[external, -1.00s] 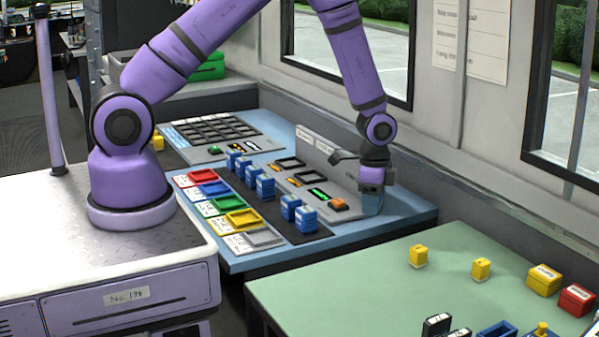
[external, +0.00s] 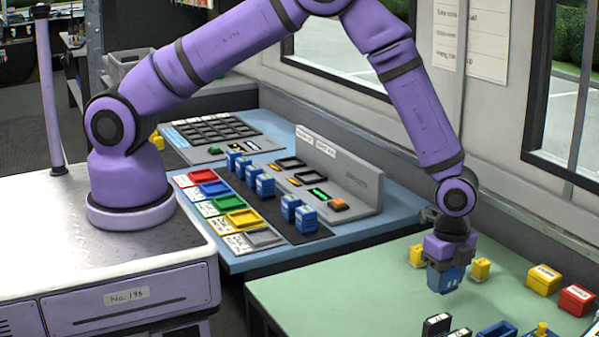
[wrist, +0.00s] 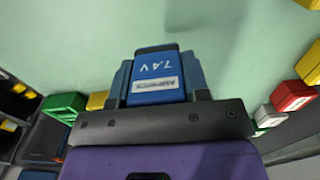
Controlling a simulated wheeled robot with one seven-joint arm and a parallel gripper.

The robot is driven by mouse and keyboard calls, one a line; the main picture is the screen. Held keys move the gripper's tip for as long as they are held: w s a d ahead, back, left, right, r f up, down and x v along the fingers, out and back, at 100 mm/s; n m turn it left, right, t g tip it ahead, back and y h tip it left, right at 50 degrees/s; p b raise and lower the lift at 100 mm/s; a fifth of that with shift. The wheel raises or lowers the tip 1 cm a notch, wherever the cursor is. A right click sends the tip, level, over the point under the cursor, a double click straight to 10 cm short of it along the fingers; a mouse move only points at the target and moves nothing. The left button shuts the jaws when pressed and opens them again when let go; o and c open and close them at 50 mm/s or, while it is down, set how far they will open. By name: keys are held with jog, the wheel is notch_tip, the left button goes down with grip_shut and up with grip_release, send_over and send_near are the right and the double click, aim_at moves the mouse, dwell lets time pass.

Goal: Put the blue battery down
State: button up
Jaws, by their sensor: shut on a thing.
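A blue battery (external: 446,279) is held in my gripper (external: 444,283) above the green table (external: 340,287). In the wrist view the battery (wrist: 155,78) is marked "7.4V" and sits between the two fingers of my gripper (wrist: 158,85). My gripper is shut on it. The battery looks upright; the gap between its underside and the table is hard to judge. Several other blue batteries (external: 265,186) stand on the dark strip of the blue table.
On the green table, yellow blocks (external: 416,255) (external: 481,268) stand close beside my gripper. A yellow box (external: 543,280) and a red box (external: 577,300) are at the right. A blue tray (external: 497,330) and dark items (external: 436,327) are in front. The table's left part is clear.

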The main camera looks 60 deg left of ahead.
send_over(508, 309)
jog(key=shift+s+d+f, duration=0.1)
jog(key=shift+f, duration=2.3)
jog(key=shift+f, duration=0.15)
jog(key=o, duration=1)
